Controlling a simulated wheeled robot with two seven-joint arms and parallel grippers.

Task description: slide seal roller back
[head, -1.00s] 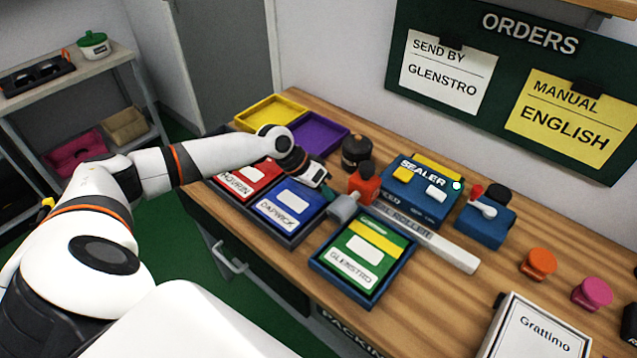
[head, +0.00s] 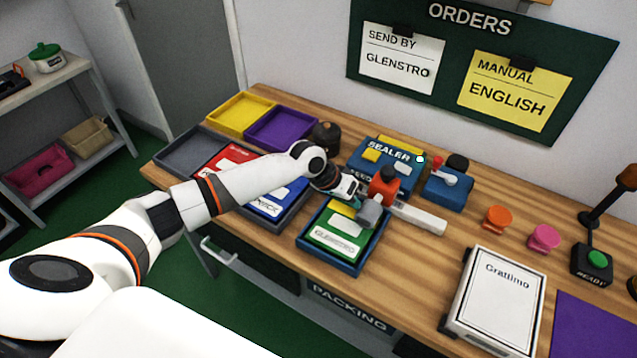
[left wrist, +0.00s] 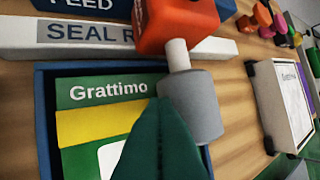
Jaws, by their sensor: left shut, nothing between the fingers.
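The seal roller has a red-orange handle block (head: 384,188) and a grey roller (head: 369,213). It sits at the white rail labelled SEAL ROLLER (head: 422,218), over the far right part of the blue-rimmed tray (head: 352,268) that holds a green Glenstro packet (head: 335,238). My left gripper (head: 350,206) is shut and empty, just left of the roller. In the left wrist view its dark green fingers (left wrist: 160,125) are together beside the grey roller (left wrist: 192,108), seemingly against it; contact is hard to tell. My right gripper is out of view.
The blue sealer (head: 400,178) stands behind the rail, with a blue lever device (head: 447,192) to its right. Red and blue packets lie in a tray at left. Orange (head: 497,219) and pink (head: 544,238) knobs and a Grattimo box (head: 495,300) stand farther right.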

